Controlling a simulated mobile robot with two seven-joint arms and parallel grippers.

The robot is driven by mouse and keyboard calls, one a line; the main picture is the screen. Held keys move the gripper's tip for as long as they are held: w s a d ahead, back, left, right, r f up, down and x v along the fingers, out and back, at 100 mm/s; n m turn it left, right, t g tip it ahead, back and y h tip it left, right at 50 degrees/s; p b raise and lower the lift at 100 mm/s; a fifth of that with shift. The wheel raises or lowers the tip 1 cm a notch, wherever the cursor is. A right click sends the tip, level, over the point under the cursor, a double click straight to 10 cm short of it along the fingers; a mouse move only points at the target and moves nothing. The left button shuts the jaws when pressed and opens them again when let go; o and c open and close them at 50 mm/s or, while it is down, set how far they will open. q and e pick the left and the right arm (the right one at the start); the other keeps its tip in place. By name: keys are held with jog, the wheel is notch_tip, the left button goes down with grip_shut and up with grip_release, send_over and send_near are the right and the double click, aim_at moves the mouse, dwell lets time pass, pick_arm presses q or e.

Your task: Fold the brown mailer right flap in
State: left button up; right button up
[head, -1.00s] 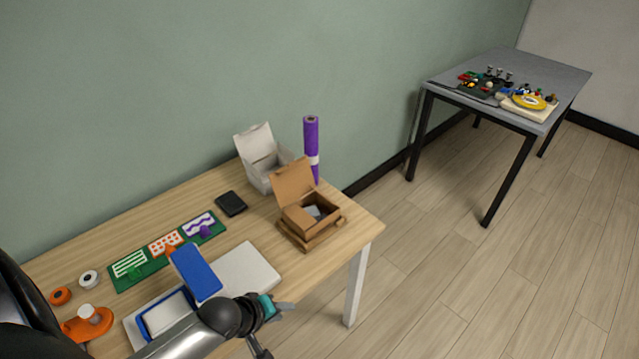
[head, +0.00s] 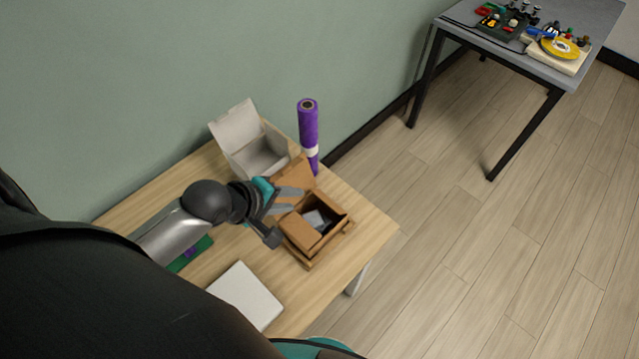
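The brown mailer (head: 336,236) is an open cardboard box near the right end of the wooden table, with a small grey item (head: 315,219) inside. Its lid (head: 297,174) stands up at the back, partly hidden by my gripper. A brown panel (head: 297,231) shows on the box's near left side; I cannot tell whether it is a flap or a wall. My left gripper (head: 287,212) is open at the left of the mailer, its fingers apart and pointing toward it. I cannot tell whether a finger touches the cardboard. My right gripper is not in view.
A white open box (head: 238,130) and a purple roll (head: 308,125) stand behind the mailer. A pale flat slab (head: 245,296) lies in front. The wooden table (head: 372,227) has a clear strip at its right end. A grey table (head: 510,45) with small parts stands farther away.

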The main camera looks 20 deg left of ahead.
aim_at(322, 199)
pick_arm(q)
jog(key=b+x, duration=0.4)
jog(key=x, duration=1)
jog(key=shift+w+d+f, duration=0.15)
jog(key=shift+d+f, duration=0.05)
jog(key=shift+f, duration=0.15)
grip_shut()
dwell(0.9)
